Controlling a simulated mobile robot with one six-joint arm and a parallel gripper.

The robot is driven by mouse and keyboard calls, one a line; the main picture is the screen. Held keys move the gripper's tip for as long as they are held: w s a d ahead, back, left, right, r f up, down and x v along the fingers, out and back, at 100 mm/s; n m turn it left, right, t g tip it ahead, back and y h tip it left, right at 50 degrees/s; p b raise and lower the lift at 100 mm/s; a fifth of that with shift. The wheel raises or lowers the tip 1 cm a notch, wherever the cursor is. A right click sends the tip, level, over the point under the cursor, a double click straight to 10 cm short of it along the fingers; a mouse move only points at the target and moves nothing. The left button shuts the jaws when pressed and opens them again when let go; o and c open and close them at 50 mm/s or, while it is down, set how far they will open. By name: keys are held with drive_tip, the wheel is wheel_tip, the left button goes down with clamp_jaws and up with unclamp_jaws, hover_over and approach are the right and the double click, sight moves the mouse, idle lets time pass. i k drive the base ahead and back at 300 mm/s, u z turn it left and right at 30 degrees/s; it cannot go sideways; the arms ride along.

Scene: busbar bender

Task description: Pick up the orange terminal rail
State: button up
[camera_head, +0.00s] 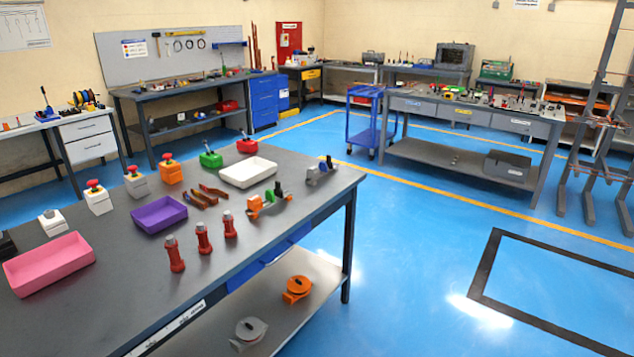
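The orange terminal rail (255,207) lies on the dark grey top of the near table (300,226), towards its right side. It has an orange body with a green piece and a dark grey piece on it. My gripper is not in view.
A white tray (248,182), brown pieces (203,204) and several red-bodied items (204,244) stand near the rail. Purple (160,226) and pink (49,276) trays lie further left. The lower shelf (293,322) holds orange (297,290) and grey items. Blue floor right of the table is clear.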

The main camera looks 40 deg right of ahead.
sight(269, 199)
drive_tip(key=z, duration=4.45)
drive_tip(key=i, duration=0.1)
drive_tip(key=u, duration=3.4)
